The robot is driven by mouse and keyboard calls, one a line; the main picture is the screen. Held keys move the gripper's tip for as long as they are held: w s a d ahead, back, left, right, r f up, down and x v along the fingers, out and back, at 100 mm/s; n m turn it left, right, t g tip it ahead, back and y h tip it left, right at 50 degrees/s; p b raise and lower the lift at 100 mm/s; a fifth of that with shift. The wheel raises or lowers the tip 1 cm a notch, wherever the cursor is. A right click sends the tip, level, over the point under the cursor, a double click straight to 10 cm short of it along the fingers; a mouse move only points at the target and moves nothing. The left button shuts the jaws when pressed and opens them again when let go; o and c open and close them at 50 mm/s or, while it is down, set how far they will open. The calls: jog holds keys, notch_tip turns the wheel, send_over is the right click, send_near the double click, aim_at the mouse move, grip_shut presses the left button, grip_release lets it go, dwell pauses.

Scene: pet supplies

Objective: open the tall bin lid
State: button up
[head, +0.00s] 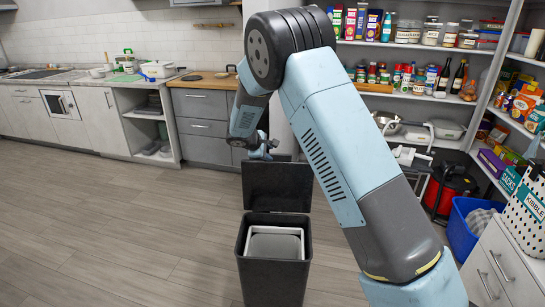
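The tall bin (272,272) is dark grey and stands on the floor at the lower middle of the head view. Its lid (277,188) stands raised, roughly upright, at the back of the bin. The mouth is uncovered, and a white inner rim with a grey surface shows inside. My gripper (262,152) is small in the view, at the upper left edge of the raised lid. I cannot tell whether it touches the lid. Its fingers are too small and dark to show whether they are open or shut.
Grey cabinets (205,125) and a counter stand behind the bin. Pantry shelves (405,45) with jars and boxes fill the back right. A blue tub (462,230) and white drawers (497,265) stand at right. The wooden floor (120,235) left of the bin is clear.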

jog(key=v, duration=0.7)
jog(key=shift+f, duration=0.1)
jog(key=s+d+r+m+g+y, duration=0.25)
jog(key=s+d+r+m, duration=0.55)
jog(key=s+d+r, duration=1.2)
jog(key=s+d+m+y, duration=0.1)
jog(key=s+d+m, duration=0.2)
jog(key=s, duration=0.9)
jog(key=s+d+m+y, duration=0.2)
jog(key=s+d+m, duration=0.2)
jog(key=s, duration=0.9)
jog(key=shift+s+d, duration=0.15)
jog(key=shift+s, duration=0.05)
